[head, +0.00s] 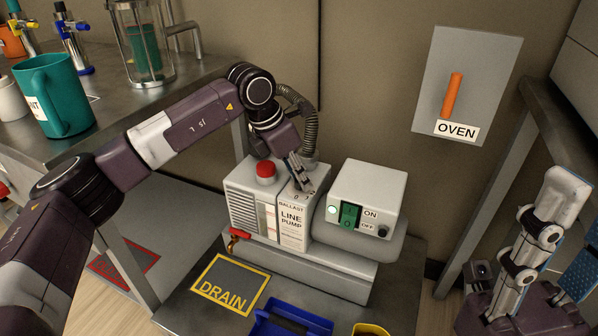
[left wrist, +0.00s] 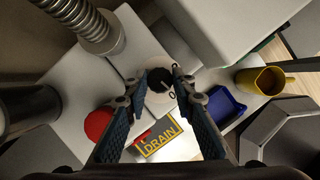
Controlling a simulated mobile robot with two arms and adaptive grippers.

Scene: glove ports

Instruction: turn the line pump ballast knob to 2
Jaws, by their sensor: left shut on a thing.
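The line pump (head: 291,228) is a pale box on the low bench, with "BALLAST" and "LINE PUMP" labels on its front. The ballast knob (left wrist: 159,81) is black with a light pointer mark, on a pale dial in the left wrist view. A "0" shows at the dial's near edge; the other marks are too small or hidden, so I cannot tell the exact setting. My left gripper (head: 298,178) reaches down onto the pump top, and its fingers (left wrist: 159,72) are shut on the knob from both sides. My right gripper (head: 568,225) is open and empty at the far right.
A red button (head: 265,169) stands beside the knob. A ribbed hose (head: 308,125) rises behind. A switch box (head: 365,198) with a lit green lamp sits to the right. A blue tray (head: 291,320), yellow mug (head: 370,329) and DRAIN mark (head: 228,286) lie in front.

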